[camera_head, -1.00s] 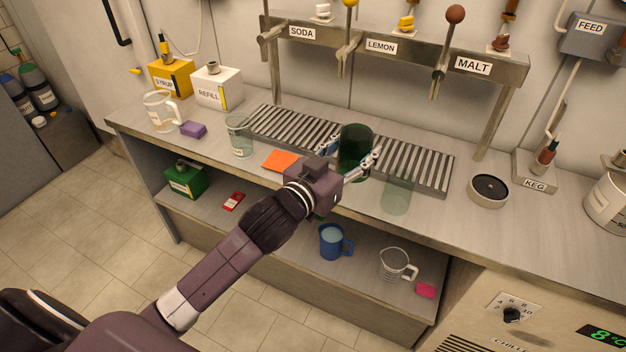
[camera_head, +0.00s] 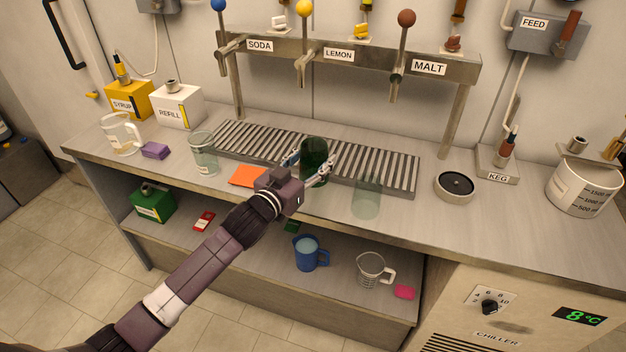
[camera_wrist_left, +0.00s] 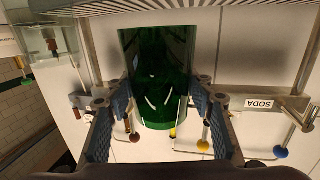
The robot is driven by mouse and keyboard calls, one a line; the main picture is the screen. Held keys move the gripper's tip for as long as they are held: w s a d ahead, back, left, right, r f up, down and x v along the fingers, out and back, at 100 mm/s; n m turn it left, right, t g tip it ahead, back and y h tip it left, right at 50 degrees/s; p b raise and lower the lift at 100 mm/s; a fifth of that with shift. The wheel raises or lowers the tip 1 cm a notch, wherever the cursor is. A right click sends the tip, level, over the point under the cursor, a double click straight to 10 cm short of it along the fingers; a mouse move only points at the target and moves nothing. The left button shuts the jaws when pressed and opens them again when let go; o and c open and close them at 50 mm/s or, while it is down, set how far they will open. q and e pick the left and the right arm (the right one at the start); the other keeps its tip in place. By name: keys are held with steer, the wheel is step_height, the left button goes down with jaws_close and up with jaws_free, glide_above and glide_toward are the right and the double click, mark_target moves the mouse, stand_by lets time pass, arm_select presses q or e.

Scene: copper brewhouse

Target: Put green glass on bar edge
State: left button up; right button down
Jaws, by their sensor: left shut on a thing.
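The green glass (camera_head: 314,158) is dark and see-through. It stands upright in my left gripper (camera_head: 311,167), at the front side of the slatted drip grate (camera_head: 372,168). My left gripper is shut on it, one finger on each side. In the left wrist view, the glass (camera_wrist_left: 158,75) sits between the two blue-padded fingers (camera_wrist_left: 157,122). I cannot tell whether its base touches the bar top. The bar's front edge (camera_head: 385,228) runs below and in front of it. My right gripper is not in view.
A pale clear glass (camera_head: 367,199) stands just right of the green glass. An orange mat (camera_head: 247,176) and another clear glass (camera_head: 203,155) are to the left. Taps with SODA, LEMON and MALT signs rise behind. The bar top right of the round black-topped dish (camera_head: 454,187) has free room.

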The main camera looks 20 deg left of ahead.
arm_select(q)
steer(key=shift+f, duration=3.45)
steer(key=shift+f, duration=0.15)
steer(key=o, duration=1.3)
steer(key=b+v, duration=0.1)
steer(key=v, duration=1.1)
